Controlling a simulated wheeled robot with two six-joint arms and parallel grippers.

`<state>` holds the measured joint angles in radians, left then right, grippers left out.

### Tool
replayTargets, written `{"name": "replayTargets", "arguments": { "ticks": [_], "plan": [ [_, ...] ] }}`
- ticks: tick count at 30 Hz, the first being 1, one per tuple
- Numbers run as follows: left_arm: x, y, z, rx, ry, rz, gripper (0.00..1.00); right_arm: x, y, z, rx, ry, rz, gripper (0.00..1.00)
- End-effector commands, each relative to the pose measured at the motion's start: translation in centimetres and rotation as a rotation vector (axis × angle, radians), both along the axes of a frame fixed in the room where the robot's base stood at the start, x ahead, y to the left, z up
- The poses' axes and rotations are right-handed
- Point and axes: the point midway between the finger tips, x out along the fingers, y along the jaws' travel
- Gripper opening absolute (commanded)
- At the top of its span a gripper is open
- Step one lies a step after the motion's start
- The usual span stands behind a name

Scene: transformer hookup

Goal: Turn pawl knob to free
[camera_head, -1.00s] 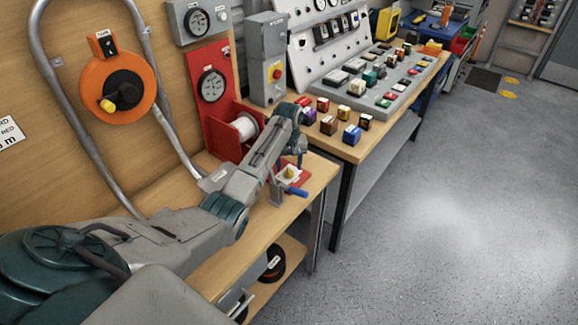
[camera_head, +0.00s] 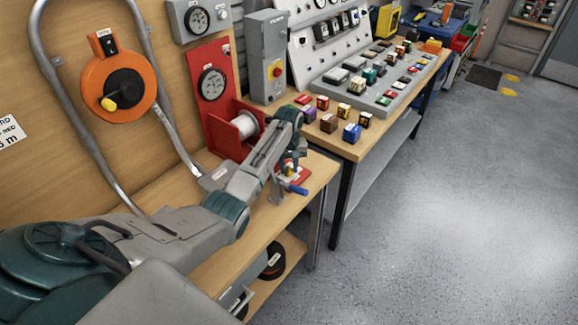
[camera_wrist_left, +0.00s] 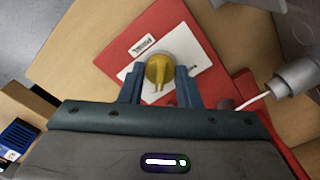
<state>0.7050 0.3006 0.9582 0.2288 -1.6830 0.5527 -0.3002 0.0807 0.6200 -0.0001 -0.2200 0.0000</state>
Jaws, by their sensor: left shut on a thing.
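The yellow pawl knob (camera_wrist_left: 159,68) sits on a white patch of a red plate (camera_wrist_left: 165,32) in the left wrist view, its narrow grip bar pointing toward my palm. My left gripper (camera_wrist_left: 160,75) has one dark finger on each side of the knob and is shut on it. In the head view my left gripper (camera_head: 293,165) reaches down over the plate at the bench's near end, and the wrist hides most of the knob. A white label with small print lies beside the knob. My right gripper is not in view.
A red holder with a white spool (camera_head: 245,126) is behind my wrist. Several coloured blocks (camera_head: 352,134) stand on the bench to the right. A grey cylinder with white cord (camera_wrist_left: 297,77) lies right of the knob.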

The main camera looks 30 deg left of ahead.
Motion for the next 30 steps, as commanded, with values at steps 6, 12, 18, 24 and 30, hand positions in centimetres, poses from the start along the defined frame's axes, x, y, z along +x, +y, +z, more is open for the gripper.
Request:
{"name": "replayTargets", "arguments": {
  "ticks": [6,12,18,24,30],
  "plan": [
    [0.0,0.0,0.4,0.0,0.001,0.088,0.07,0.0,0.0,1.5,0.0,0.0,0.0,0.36],
    [0.0,0.0,0.6,0.0,0.001,0.244,0.07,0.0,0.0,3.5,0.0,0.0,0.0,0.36],
    [0.0,0.0,0.6,0.0,0.001,0.434,0.07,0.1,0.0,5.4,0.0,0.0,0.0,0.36],
    [0.0,0.0,0.5,0.0,0.001,0.624,0.07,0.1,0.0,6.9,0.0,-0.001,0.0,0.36],
    [0.1,0.0,0.5,0.0,-0.001,0.813,0.07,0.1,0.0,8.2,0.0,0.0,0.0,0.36]
  ]
}}
